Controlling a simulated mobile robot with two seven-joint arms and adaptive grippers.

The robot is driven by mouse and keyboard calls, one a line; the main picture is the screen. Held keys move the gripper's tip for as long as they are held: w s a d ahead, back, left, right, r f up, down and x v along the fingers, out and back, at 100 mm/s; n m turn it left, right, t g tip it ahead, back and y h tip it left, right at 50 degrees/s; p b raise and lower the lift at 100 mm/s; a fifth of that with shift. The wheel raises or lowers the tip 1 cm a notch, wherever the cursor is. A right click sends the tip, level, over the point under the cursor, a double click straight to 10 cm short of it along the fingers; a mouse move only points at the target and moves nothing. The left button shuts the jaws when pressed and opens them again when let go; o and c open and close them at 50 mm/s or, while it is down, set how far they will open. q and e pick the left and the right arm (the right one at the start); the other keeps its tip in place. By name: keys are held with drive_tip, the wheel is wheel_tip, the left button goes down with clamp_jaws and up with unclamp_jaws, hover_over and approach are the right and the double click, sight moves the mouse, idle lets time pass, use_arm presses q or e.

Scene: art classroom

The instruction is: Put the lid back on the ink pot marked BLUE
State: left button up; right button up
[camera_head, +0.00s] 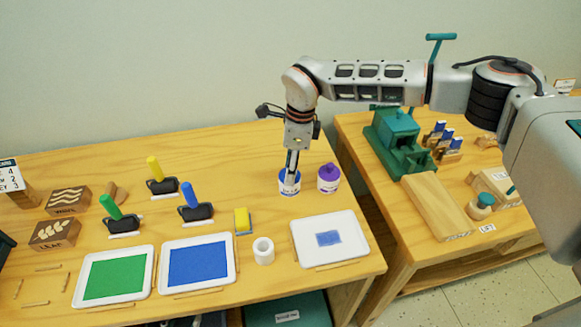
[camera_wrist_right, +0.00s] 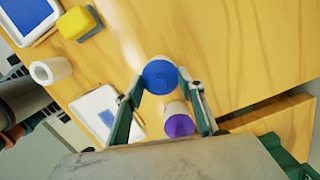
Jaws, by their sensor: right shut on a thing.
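The ink pot (camera_head: 289,188) is white with blue at its top and stands on the table's right part; its label is too small to read. In the right wrist view a round blue lid (camera_wrist_right: 160,75) lies between my fingertips, over the pot's white body. My right gripper (camera_head: 291,168) points down from above, its fingers shut on the blue lid at the pot's mouth. I cannot tell whether the lid is fully seated or just above the rim. My left gripper is not in view.
A purple-lidded pot (camera_head: 329,178) stands close to the right of the blue one. A white tray (camera_head: 358,226) with a blue patch, a white cup (camera_head: 263,250) and a yellow sponge (camera_head: 242,219) lie in front. A second table (camera_head: 380,150) is to the right, across a gap.

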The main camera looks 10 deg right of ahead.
drive_tip(key=o, duration=0.8)
drive_tip(key=shift+o, duration=0.2)
drive_tip(key=o, duration=0.5)
drive_tip(key=shift+r, duration=0.15)
drive_tip(key=shift+r+p, duration=2.35)
drive_tip(key=shift+r, duration=1.05)
